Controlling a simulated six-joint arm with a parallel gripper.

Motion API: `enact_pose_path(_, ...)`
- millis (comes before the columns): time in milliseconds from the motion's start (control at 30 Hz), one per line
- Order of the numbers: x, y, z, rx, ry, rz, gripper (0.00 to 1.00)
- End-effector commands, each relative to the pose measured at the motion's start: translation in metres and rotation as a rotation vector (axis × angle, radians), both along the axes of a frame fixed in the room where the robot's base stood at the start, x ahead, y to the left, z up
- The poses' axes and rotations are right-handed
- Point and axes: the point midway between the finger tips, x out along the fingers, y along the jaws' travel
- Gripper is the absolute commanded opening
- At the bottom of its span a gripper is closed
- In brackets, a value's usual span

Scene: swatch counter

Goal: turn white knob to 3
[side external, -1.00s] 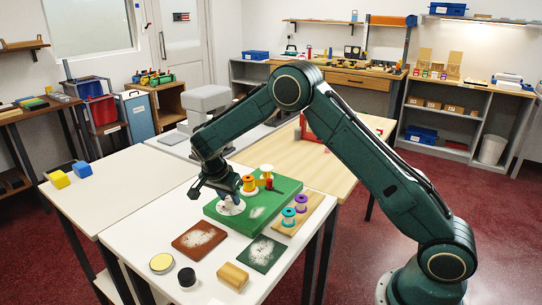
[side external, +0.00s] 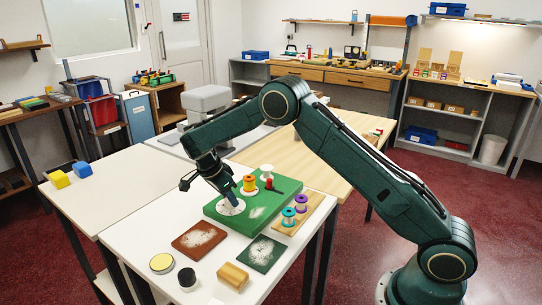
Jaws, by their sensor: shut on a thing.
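A green board (side external: 271,215) lies on the white table. On its left part is a pale round dial (side external: 238,211), with the white knob mostly hidden by my fingers. My gripper (side external: 230,202) reaches down to the middle of this dial, tilted, and is shut on the white knob. The number marks on the dial are too small to read, so I cannot tell where the knob points.
An orange spool-like piece (side external: 249,183), a red piece (side external: 268,184) and a white-topped piece (side external: 266,169) stand close right of my gripper. A wooden rack (side external: 303,214) holds teal and purple spools. Brown (side external: 199,240) and dark green (side external: 261,253) swatches lie in front.

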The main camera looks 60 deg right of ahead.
Motion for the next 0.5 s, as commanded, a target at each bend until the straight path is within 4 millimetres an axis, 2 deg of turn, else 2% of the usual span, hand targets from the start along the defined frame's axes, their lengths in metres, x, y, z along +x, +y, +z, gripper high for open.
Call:
enact_pose_path(67, -0.0006, 0.0005, -0.0013, 0.001, 0.003, 0.001, 0.10)
enact_pose_path(100, -0.0006, 0.0005, -0.0013, 0.000, 0.003, 0.001, 0.36)
enact_pose_path(200, -0.0005, 0.0004, -0.0012, 0.000, 0.003, 0.001, 0.54)
enact_pose_path(500, 0.0000, 0.0002, -0.0001, 0.000, 0.000, 0.001, 0.54)
